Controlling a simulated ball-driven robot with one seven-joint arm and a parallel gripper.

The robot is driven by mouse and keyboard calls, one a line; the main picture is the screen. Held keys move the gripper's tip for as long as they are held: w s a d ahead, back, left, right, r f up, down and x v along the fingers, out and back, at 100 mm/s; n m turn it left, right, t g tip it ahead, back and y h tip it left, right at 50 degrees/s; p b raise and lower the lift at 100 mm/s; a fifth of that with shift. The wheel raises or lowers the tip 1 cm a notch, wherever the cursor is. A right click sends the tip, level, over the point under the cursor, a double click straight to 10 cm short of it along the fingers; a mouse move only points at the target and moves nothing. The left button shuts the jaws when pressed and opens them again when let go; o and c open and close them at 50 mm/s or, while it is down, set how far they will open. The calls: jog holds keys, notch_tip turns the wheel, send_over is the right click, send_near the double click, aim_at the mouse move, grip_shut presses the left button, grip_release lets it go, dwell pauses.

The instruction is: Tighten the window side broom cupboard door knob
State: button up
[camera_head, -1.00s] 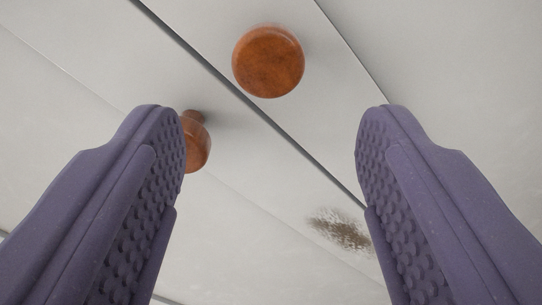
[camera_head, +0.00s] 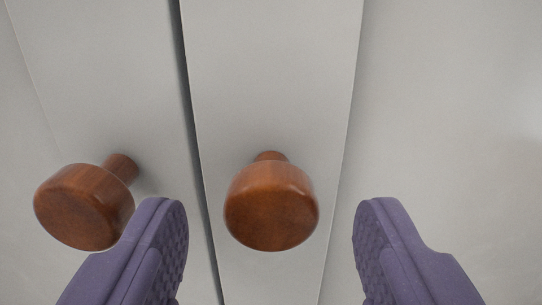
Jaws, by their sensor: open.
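Two brown wooden knobs stand out from pale grey cupboard doors, one on each side of a dark gap. The right knob (camera_head: 271,205) shows between the two purple fingers of my gripper (camera_head: 270,235), which is open and empty. I see clear space on both sides of this knob, and neither finger appears to touch it. The left knob (camera_head: 84,207) lies outside the left finger, which comes close to its right edge in the picture. I cannot tell which knob is on the window side.
A dark vertical gap (camera_head: 190,120) runs between the two doors. The right door's narrow strip (camera_head: 275,70) ends at an edge, with a wide plain pale panel (camera_head: 450,110) beyond it. The space right of the right finger is clear.

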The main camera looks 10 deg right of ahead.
jog(key=shift+x, duration=1.25)
jog(key=c, duration=1)
jog(key=shift+c, duration=0.2)
jog(key=shift+m, duration=0.4)
jog(key=m+b, duration=0.1)
jog(key=m, duration=0.2)
jog(key=shift+d+m, duration=0.1)
jog(key=shift+m, duration=0.2)
jog(key=m, duration=0.5)
jog(key=shift+m, duration=0.4)
jog(key=o, duration=1)
jog(key=shift+s, duration=0.1)
